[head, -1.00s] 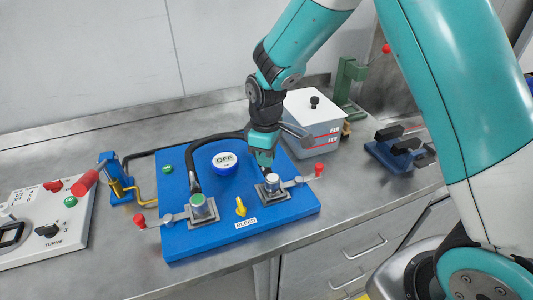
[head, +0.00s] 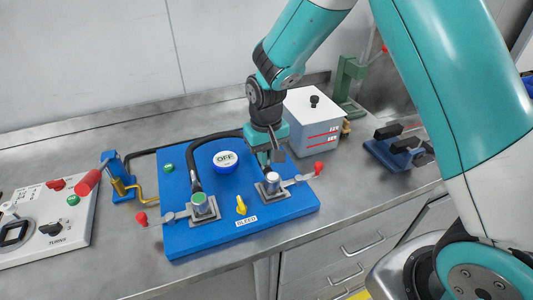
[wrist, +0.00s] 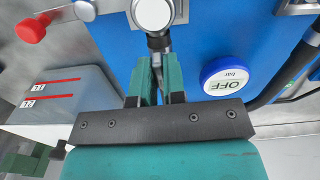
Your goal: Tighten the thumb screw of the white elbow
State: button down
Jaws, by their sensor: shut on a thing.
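The white elbow (head: 272,178), a white round cap on a grey square block, sits at the right front of the blue board. Its white cap shows at the top of the wrist view (wrist: 153,13). My gripper (head: 266,166) points down right behind the white elbow. In the wrist view its two green fingers (wrist: 160,68) are close together beside the elbow, shut on a small dark part next to it. This appears to be the thumb screw, mostly hidden between the fingers.
The blue board (head: 185,238) also carries a green-capped elbow (head: 201,205), a black hose, a yellow lever (head: 241,206) and an OFF gauge (head: 225,159). Red-knobbed levers (head: 318,168) stick out at the sides. A grey-white box (head: 314,118) stands close behind my gripper.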

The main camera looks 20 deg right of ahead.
jog(key=shift+m, duration=0.4)
jog(key=c, duration=1.2)
grip_release()
notch_tip(320, 180, up, 18)
jog(key=shift+f+b, duration=0.25)
jog(key=shift+b, duration=0.5)
jog(key=s+a+n+y, duration=0.1)
jog(key=s+n, duration=0.1)
jog(key=s, duration=0.6)
jog(key=s+a+n+y, duration=0.1)
jog(key=s+a+n, duration=0.1)
jog(key=s, duration=0.6)
jog(key=s+a+n+y, duration=0.1)
jog(key=s+n+y, duration=0.1)
jog(key=s, duration=0.6)
jog(key=shift+s+a+n, duration=0.25)
jog(key=shift+s+n, duration=0.1)
jog(key=shift+n, duration=0.25)
